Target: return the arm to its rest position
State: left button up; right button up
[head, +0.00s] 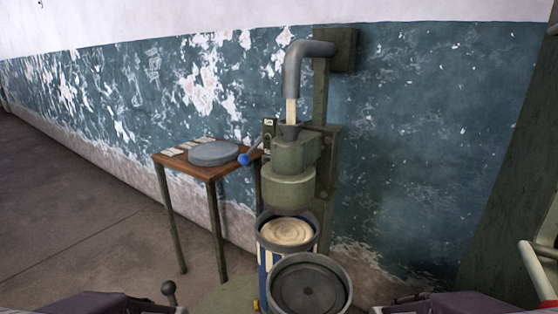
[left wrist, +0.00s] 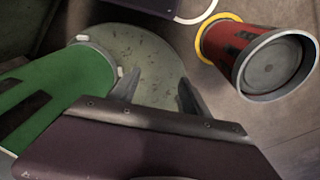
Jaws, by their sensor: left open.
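In the head view, the purple body of my left arm's end (head: 100,304) shows at the bottom left edge. A similar purple part of my right arm's end (head: 435,303) shows at the bottom right; its fingers cannot be made out. In the left wrist view my left gripper (left wrist: 157,88) has its two grey fingers spread apart with nothing between them. Behind the fingers is a grey-green round plate (left wrist: 145,62). A green cylinder (left wrist: 45,100) is on the left and a red cylinder (left wrist: 235,50) with a yellow ring is on the right, both apart from the fingers.
A green filling machine (head: 292,165) stands against the peeling wall. Below its head is a striped drum (head: 265,260) with pale contents; a dark round vessel (head: 308,287) is in front. A small wooden table (head: 230,172) holds a grey disc (head: 213,153). Floor at left is clear.

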notch_tip(320, 180, up, 38)
jog(key=p, duration=3.4)
jog(key=shift+f, duration=0.25)
